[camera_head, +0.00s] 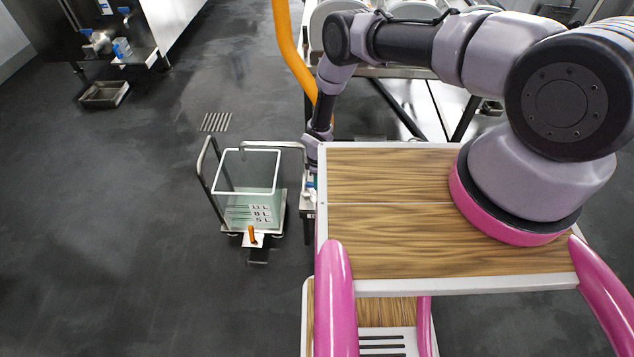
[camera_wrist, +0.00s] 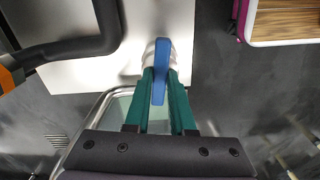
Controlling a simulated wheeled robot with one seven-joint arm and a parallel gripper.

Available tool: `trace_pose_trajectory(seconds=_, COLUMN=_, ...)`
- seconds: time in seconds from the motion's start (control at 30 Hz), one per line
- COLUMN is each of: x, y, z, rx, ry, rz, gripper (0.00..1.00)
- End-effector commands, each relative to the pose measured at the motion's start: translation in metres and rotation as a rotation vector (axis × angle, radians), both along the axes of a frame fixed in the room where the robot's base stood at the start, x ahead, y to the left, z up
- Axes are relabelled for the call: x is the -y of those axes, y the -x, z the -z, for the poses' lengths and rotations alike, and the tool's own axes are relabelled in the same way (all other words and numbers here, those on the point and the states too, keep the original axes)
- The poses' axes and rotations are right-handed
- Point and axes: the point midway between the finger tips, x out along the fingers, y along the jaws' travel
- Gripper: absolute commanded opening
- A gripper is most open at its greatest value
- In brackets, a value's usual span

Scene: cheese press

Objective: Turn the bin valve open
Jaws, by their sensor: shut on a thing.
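My gripper (camera_wrist: 159,84) has its teal fingers shut on a blue valve handle (camera_wrist: 161,56) in the wrist view. The handle is a narrow upright bar in front of a pale round fitting on a white surface; the finger on each side touches or nearly touches it. In the head view my gripper (camera_head: 310,182) is mostly hidden behind my wrist and the tabletop's left edge. A clear bin (camera_head: 245,185) with litre marks stands on a cart to its left.
A wood-topped cart (camera_head: 385,240) fills the right front. A tubular cart handle (camera_head: 207,175) rises beside the bin. A yellow-orange pipe (camera_head: 288,45) runs above. A black curved tube (camera_wrist: 80,47) lies left of the handle in the wrist view. The dark floor at left is open.

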Motion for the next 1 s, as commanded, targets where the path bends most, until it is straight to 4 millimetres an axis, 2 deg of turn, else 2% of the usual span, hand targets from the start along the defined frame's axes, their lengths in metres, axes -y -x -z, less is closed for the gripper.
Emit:
trace_pose_trajectory(seconds=0.4, x=0.0002, y=-0.0004, z=-0.0002, rx=0.0, ry=0.0, rz=-0.165, gripper=0.0)
trace_pose_trajectory(seconds=0.9, x=0.0003, y=-0.0005, z=-0.0002, rx=0.001, ry=0.0, rz=-0.183, gripper=0.0)
trace_pose_trajectory(seconds=0.93, x=0.0002, y=-0.0005, z=-0.0002, rx=0.001, ry=0.0, rz=-0.183, gripper=0.26)
trace_pose_trajectory(seconds=1.0, x=0.0002, y=-0.0005, z=-0.0002, rx=0.0, ry=0.0, rz=-0.182, gripper=0.53)
